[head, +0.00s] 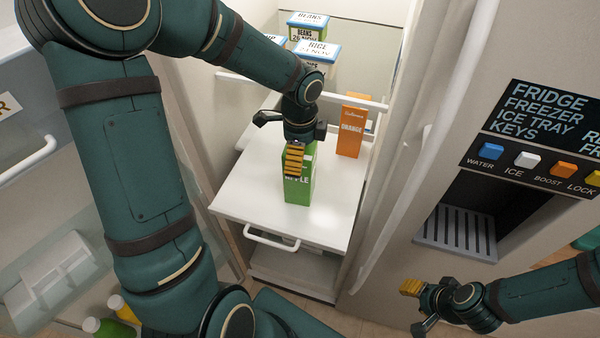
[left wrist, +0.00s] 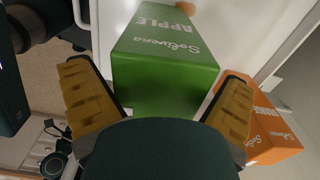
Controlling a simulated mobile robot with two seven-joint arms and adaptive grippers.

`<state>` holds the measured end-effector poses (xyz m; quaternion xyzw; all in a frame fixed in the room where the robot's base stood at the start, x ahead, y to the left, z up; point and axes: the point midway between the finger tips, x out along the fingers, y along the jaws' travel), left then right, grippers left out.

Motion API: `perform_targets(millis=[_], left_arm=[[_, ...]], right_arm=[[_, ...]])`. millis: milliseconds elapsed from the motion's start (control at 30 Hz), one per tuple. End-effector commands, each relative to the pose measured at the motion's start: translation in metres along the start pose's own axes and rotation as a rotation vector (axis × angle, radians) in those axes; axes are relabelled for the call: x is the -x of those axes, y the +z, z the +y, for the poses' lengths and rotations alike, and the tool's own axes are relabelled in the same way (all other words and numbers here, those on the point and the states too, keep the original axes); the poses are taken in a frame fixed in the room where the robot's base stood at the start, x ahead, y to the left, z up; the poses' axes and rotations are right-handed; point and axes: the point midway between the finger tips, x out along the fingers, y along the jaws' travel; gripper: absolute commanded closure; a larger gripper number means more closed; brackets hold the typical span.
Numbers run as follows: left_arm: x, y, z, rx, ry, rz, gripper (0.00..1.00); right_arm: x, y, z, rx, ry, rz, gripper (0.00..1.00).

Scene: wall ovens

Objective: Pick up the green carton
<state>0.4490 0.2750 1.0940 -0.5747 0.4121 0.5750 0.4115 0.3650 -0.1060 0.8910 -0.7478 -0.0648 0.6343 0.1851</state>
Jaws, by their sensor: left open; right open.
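The green apple carton (head: 299,190) stands upright on a white pulled-out shelf (head: 245,205) in the open fridge. It also shows in the left wrist view (left wrist: 165,60). My left gripper (head: 294,160) is open at the carton's upper part. In the left wrist view its yellow finger pads (left wrist: 160,105) stand on either side of the carton's near end, and a contact cannot be made out. In the head view the left gripper hides part of the carton's top. My right gripper (head: 412,305) is open and empty at the lower right, in front of the dispenser side.
An orange carton (head: 351,128) stands behind and to the right of the green one. It shows close by in the left wrist view (left wrist: 265,125). Bean and rice boxes (head: 317,52) stand on a higher shelf. A white rail (head: 350,98) runs behind. Bottles (head: 122,308) stand in the left door.

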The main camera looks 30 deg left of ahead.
Motion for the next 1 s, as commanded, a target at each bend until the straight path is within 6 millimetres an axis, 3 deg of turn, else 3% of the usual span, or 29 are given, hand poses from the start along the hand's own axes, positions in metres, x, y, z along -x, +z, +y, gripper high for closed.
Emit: perform_targets(millis=[233,267,400,433,600,1000], left_arm=[[-0.0021,0.0000,-0.0001,0.000,0.000,0.000,0.00],[-0.0020,0.0000,-0.0001,0.000,0.000,0.000,0.07],[-0.0019,0.0000,0.0000,0.000,0.000,0.000,0.56],[-0.0019,0.0000,-0.0001,0.000,0.000,0.000,0.62],[-0.0016,0.0000,-0.0002,0.000,-0.001,0.000,0.68],[0.0039,-0.0004,-0.0013,0.000,-0.006,0.001,0.68]], right_arm=[[-0.0001,-0.0001,0.0001,0.000,0.000,0.000,0.53],[-0.0001,-0.0001,0.0001,0.000,0.000,0.000,0.53],[-0.0001,0.0000,0.0001,0.000,0.000,0.000,0.53],[-0.0001,0.0000,0.0001,0.000,0.000,0.000,0.53],[-0.0001,0.0000,0.0001,0.000,0.000,0.000,0.53],[0.0006,0.0000,-0.0002,0.000,0.000,0.000,0.53]])
